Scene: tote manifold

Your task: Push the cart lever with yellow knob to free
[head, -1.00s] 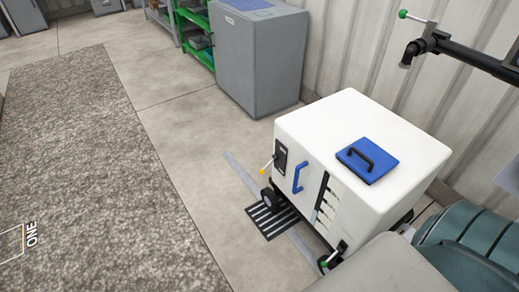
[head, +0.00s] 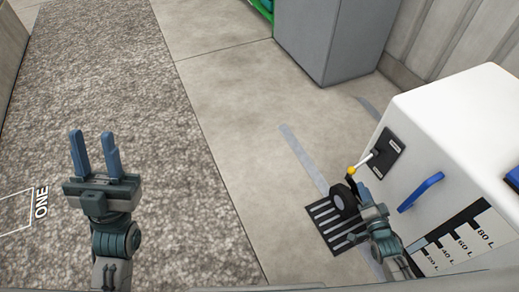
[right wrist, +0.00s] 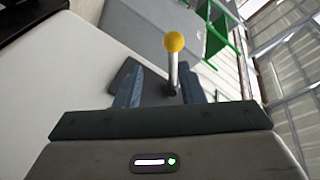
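The white cart (head: 440,110) stands at the right of the head view. On its side a black plate (head: 388,155) carries a pale lever with a yellow knob (head: 351,170), pointing left and slightly down. In the right wrist view the yellow knob (right wrist: 174,43) tops the lever, which stands between the finger directions. My right gripper (head: 361,188) is just below the lever; its fingers (right wrist: 160,80) are apart and nothing is clamped. Whether a finger touches the lever I cannot tell. My left gripper (head: 94,142) is open and empty over the grey carpet.
A blue handle (head: 420,192) and a level scale (head: 465,240) are on the cart's side. A grey cabinet (head: 330,40) stands behind. The carpet (head: 160,200) is clear.

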